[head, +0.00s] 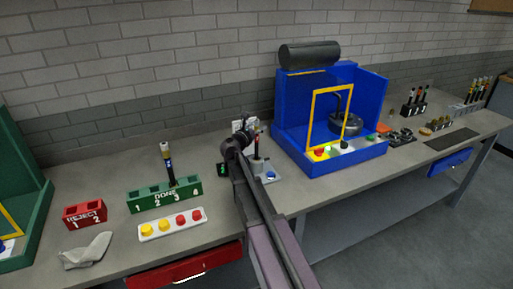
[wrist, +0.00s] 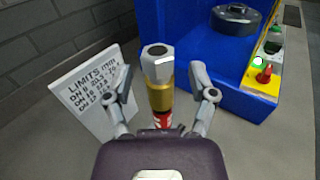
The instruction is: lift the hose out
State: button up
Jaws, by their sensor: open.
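The hose (wrist: 158,75) stands upright in the wrist view, with a hex metal end, a gold collar and a red band below. In the head view the hose (head: 257,146) stands in a small grey fixture (head: 257,166) on the bench, partly behind my arm. My gripper (wrist: 162,92) is open, with one finger on each side of the hose and a visible gap to each. In the head view my gripper (head: 241,142) is beside the hose. The hose's lower end is hidden.
A white limits card (wrist: 88,98) stands close left of my gripper. A blue test booth (head: 377,104) is to the right. A green DONE rack (head: 150,202) holding another hose (head: 169,165), and a red REJECT rack (head: 85,214), are to the left.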

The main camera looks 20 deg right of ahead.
grip_shut()
jog(key=shift+r, duration=0.15)
dwell(0.4)
notch_tip(320, 180, up, 10)
jog(key=p, duration=1)
dwell(0.5)
